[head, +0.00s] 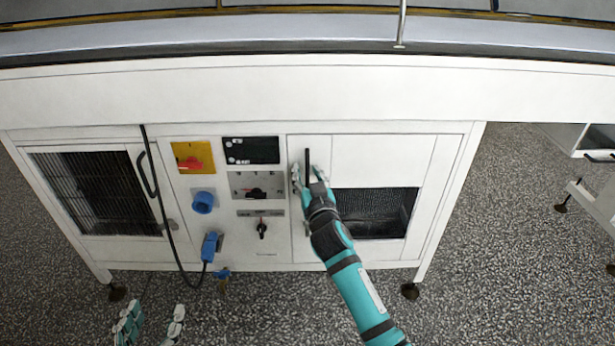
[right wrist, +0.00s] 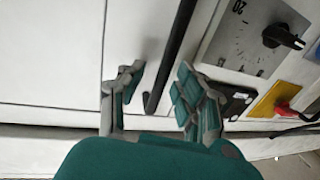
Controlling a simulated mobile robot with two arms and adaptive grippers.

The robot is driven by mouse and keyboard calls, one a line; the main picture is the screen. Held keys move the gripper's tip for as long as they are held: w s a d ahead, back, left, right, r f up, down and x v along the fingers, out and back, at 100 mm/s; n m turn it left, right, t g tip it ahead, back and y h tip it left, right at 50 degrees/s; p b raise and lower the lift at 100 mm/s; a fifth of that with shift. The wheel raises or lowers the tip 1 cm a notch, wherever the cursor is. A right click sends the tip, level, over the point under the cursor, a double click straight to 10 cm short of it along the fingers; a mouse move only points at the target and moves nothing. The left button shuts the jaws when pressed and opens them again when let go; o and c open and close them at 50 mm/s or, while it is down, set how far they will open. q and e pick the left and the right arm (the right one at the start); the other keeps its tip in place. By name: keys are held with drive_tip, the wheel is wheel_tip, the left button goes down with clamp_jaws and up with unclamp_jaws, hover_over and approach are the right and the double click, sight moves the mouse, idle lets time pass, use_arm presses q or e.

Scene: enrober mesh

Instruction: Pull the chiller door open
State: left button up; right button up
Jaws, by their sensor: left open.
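The white cabinet has a right-hand door (head: 380,160) with a dark recessed grille opening in its lower part; I take this as the chiller door. It looks shut. A black vertical bar handle (head: 307,158) is near its left edge. My right gripper (head: 310,178) is at the handle's lower part. In the right wrist view, the handle (right wrist: 172,55) runs between the spread fingers of my right gripper (right wrist: 158,90), with gaps visible on both sides. My left gripper (head: 150,326) is open and empty, low at the bottom left, away from the cabinet.
A left-hand door (head: 85,190) has a dark mesh window and its own black handle (head: 147,175). Between the doors are a yellow-and-red switch (head: 193,157), dials, a blue socket (head: 203,202) and a blue plug (head: 210,245) on a hanging black cable. Speckled floor (head: 500,250) lies open at right.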

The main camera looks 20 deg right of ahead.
drive_tip(key=shift+w, duration=0.1)
clamp_jaws()
idle(0.6)
